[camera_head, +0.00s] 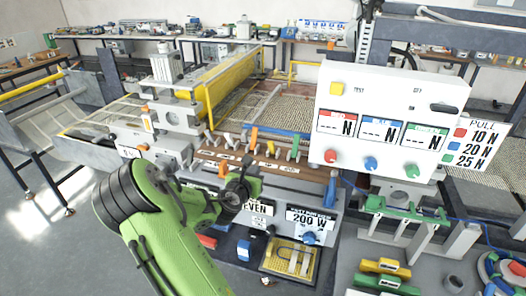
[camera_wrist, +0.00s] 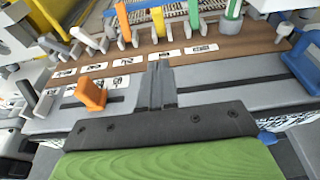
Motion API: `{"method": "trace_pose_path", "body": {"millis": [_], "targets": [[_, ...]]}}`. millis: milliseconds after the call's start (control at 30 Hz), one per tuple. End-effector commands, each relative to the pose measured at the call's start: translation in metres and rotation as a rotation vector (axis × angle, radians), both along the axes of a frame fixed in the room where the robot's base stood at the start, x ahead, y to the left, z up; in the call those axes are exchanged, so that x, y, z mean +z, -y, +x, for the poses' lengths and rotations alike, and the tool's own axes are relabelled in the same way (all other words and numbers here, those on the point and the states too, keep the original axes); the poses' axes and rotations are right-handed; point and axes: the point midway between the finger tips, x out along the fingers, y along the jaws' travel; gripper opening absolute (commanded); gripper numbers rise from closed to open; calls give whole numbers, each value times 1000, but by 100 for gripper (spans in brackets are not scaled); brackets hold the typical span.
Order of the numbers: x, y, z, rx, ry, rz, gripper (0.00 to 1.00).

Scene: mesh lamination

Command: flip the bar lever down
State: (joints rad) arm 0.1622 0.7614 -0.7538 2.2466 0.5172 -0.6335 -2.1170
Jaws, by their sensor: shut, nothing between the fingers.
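A row of upright levers stands along the brown panel (camera_head: 262,164) of the machine. I cannot tell which is the bar lever; the small labels are unreadable. My gripper (camera_wrist: 160,85) is shut and empty, in front of the row and over the slotted grey strip, apart from the levers as far as I can see. In the head view my gripper (camera_head: 240,190) is low in front of the panel.
An orange knob (camera_wrist: 91,94) sits in a slot left of my gripper. A blue clamp-like part (camera_wrist: 305,55) stands at the right end. A white display board (camera_head: 388,125) rises at the right. A yellow plate (camera_head: 292,260) lies below the panel.

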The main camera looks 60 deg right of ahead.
Motion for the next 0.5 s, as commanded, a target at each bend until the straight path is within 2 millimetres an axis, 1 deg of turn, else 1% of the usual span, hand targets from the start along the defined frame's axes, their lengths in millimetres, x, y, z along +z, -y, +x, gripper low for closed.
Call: {"method": "trace_pose_path", "body": {"millis": [67, 167, 500], "targets": [[-1, 2, 0, -1, 2, 1, 0], [-3, 14, 2, -4, 3, 0, 0], [-23, 84, 12, -3, 3, 1, 0]]}}
